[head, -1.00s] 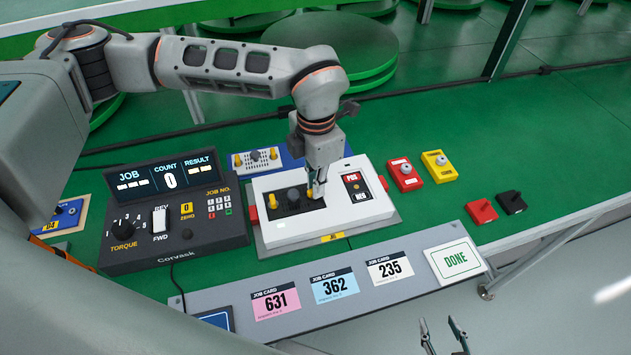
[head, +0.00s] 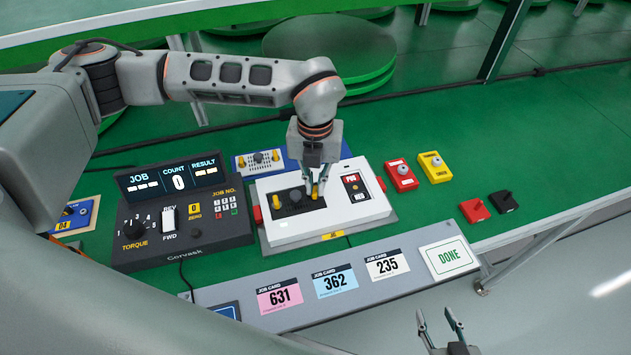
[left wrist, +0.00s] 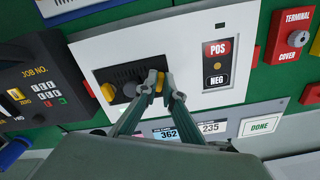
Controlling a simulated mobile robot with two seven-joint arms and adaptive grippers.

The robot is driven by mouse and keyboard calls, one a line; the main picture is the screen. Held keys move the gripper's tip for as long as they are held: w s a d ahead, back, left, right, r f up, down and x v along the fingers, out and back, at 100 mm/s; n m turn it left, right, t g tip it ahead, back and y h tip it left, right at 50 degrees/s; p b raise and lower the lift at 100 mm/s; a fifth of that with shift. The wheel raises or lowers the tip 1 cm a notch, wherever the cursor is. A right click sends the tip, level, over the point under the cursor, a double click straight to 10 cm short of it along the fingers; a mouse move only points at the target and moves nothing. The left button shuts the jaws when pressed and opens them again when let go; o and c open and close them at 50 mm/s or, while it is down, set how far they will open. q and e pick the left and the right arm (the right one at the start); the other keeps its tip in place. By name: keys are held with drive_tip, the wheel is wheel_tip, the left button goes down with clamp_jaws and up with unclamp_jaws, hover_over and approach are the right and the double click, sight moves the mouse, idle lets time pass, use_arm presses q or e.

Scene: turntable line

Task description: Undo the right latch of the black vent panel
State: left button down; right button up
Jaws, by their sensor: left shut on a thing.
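The black vent panel (head: 300,208) is set in the top of a white unit (head: 327,222). It has a dark round knob (head: 295,195) in its middle and a yellow latch at each end. The left latch (head: 278,201) stands free. My left gripper (head: 315,186) comes down from above onto the right latch (head: 315,194). In the left wrist view its fingertips (left wrist: 155,80) are closed on this yellow latch (left wrist: 158,84), hiding much of it. My right gripper (head: 438,322) is low in the head view, open and empty, away from the panel.
A dark torque controller (head: 178,225) stands left of the unit, and a blue box (head: 262,158) behind it. Red (head: 402,176) and yellow (head: 434,168) blocks lie to the right. Job cards and a DONE card (head: 449,257) lie on the front ledge. The green bench at right is mostly clear.

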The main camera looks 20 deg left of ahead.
sight(314, 189)
use_arm(q)
drive_tip(key=shift+a+n, duration=0.1)
drive_tip(key=shift+n, duration=2.1)
drive_tip(key=c, duration=2.2)
unclamp_jaws()
drive_tip(key=shift+o, duration=0.2)
wheel_tip(314, 189, up, 12)
drive_tip(key=shift+s, duration=0.1)
